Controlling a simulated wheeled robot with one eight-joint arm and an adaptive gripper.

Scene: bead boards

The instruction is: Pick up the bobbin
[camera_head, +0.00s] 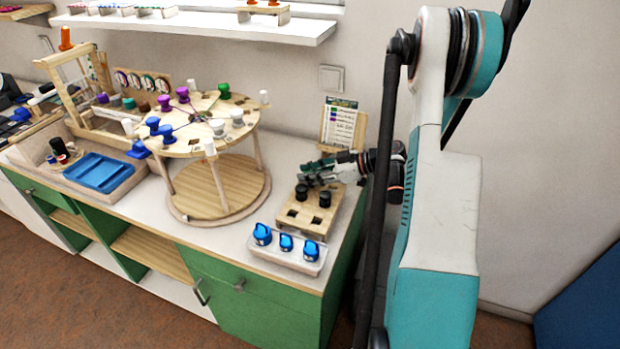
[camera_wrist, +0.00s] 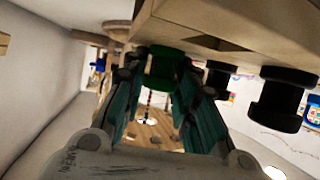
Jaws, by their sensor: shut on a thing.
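My gripper (camera_head: 308,174) reaches in from the right, low over the back of a wooden block with square holes (camera_head: 306,217). In the wrist view my gripper (camera_wrist: 163,75) is shut on a dark green bobbin (camera_wrist: 165,67), held between the fingertips. The wrist picture is upside down, with the block (camera_wrist: 240,28) at the top. The green bobbin is close to the block; I cannot tell whether it touches it. In the head view the fingers mostly hide it. Two black bobbins stand in the block, one (camera_head: 301,192) at the left and one (camera_head: 325,198) at the right.
A clear tray with blue bobbins (camera_head: 286,242) lies in front of the block. A round two-level wooden stand (camera_head: 196,135) with several coloured bobbins is at the left. A card on a wooden holder (camera_head: 339,124) stands behind. A shelf (camera_head: 200,27) hangs above.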

